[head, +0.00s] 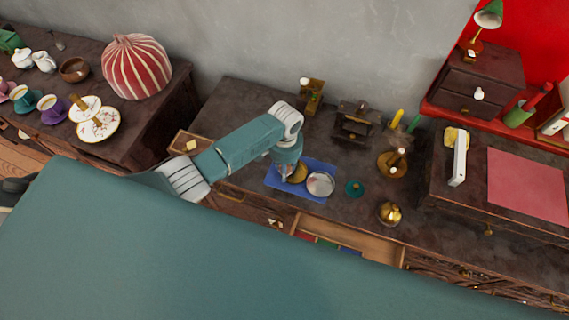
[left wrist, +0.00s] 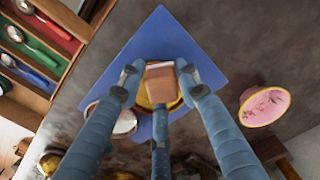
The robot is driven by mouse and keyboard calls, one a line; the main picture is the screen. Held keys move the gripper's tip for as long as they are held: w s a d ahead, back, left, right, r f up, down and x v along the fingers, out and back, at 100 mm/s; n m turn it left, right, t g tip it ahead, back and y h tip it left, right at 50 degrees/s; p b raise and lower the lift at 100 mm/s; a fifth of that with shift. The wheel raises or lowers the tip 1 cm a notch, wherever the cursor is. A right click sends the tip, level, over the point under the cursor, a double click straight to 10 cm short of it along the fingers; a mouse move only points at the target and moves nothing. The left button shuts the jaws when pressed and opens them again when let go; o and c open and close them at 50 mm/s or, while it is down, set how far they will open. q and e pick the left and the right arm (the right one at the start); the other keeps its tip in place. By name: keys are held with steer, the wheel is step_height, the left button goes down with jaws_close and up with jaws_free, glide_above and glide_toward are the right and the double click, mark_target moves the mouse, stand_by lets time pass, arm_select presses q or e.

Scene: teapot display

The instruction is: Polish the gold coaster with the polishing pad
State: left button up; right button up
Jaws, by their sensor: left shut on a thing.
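My left gripper (head: 288,170) is over the blue mat (head: 316,167) on the dark counter. In the left wrist view its fingers (left wrist: 161,86) are closed around a small brown and pale block, the polishing pad (left wrist: 161,82). The gold coaster (head: 299,174) lies on the mat, partly hidden by the gripper. In the left wrist view the coaster's gold rim (left wrist: 145,101) shows directly beneath the pad; I cannot tell whether they touch. A round silver piece (head: 320,183) lies beside the coaster. My right gripper is not in view.
A spoon drawer (left wrist: 42,45) is open at the counter's front. A pink floral dish (left wrist: 264,106) stands beside the mat in the left wrist view. A teal round item (head: 354,187) and a brass pot (head: 389,213) are to the right. Small stands line the back.

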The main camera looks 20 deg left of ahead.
arm_select(q)
steer(key=shift+s+d+f, duration=0.1)
steer(key=shift+s+d, duration=0.2)
steer(key=shift+d, duration=0.1)
steer(key=shift+w+d+b, duration=0.45)
steer(key=shift+w+b, duration=0.05)
steer(key=shift+w, duration=0.05)
steer(key=shift+w+a+b, duration=0.35)
steer(key=shift+w+a, duration=0.25)
steer(key=shift+s+a+p, duration=0.15)
steer(key=shift+a+p, duration=0.1)
steer(key=shift+p, duration=0.15)
steer(key=shift+s+a+p, duration=0.4)
steer(key=shift+s+p, duration=0.15)
steer(key=shift+p, duration=0.05)
steer(key=shift+s+d+p, duration=0.6)
steer(key=shift+d+p, duration=0.05)
steer(key=shift+w, duration=0.1)
